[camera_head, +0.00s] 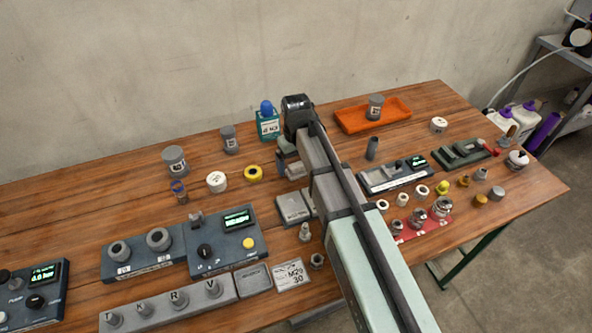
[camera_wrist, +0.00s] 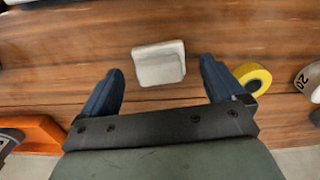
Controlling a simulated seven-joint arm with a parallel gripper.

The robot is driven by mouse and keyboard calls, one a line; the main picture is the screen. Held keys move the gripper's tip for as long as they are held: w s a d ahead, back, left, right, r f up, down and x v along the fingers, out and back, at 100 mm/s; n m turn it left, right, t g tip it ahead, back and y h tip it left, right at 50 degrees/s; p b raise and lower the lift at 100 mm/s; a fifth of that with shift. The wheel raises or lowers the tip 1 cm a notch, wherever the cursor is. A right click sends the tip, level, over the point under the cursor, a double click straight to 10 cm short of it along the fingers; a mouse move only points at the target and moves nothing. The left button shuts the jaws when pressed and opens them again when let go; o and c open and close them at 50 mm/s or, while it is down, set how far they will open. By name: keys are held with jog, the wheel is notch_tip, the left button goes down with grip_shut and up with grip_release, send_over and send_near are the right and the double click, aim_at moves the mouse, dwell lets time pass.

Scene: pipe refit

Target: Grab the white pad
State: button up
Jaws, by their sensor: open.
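The white pad (camera_wrist: 158,64) lies on the wooden table in the wrist view, a pale, roughly square block with a raised step. In the wrist view my gripper (camera_wrist: 161,68) is open, with one dark blue finger on each side of the pad. There is a gap between each finger and the pad, and nothing is held. In the head view my gripper (camera_head: 284,164) is over the back middle of the table, and I cannot make out the pad there; my arm covers that area.
A yellow tape roll (camera_wrist: 252,78) lies close to the right finger in the wrist view, with a white roll (camera_wrist: 309,80) beyond it. An orange tray (camera_head: 388,115) holds a grey canister. A teal box (camera_head: 267,125) stands behind my gripper. Devices and small fittings crowd the front.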

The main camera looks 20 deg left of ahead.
jog(key=shift+f, duration=0.75)
jog(key=shift+c, duration=0.3)
jog(key=c, duration=1.1)
